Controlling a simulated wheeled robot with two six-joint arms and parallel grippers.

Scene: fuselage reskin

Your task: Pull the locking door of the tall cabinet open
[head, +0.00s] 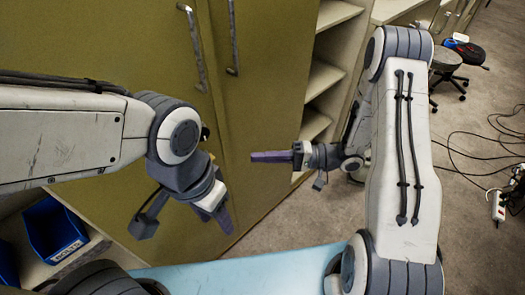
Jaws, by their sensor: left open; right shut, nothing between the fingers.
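The tall olive-green cabinet (110,45) fills the upper left and middle of the head view. It has two upright metal bar handles, a left one (193,48) and a right one (233,37), either side of a seam between its doors. Both doors look shut. I cannot tell which one locks. My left gripper (226,220) is open and empty, pointing down in front of the lower doors, well below the handles. My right gripper (253,157) is shut and empty, pointing left in front of the right door, below its handle. Neither gripper is on a handle.
Open shelves (322,78) stand right of the cabinet. Blue bins (52,230) sit at lower left. A light-blue surface (235,270) lies at the bottom. A stool (448,62), loose cables and a power strip (498,206) are on the floor at right.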

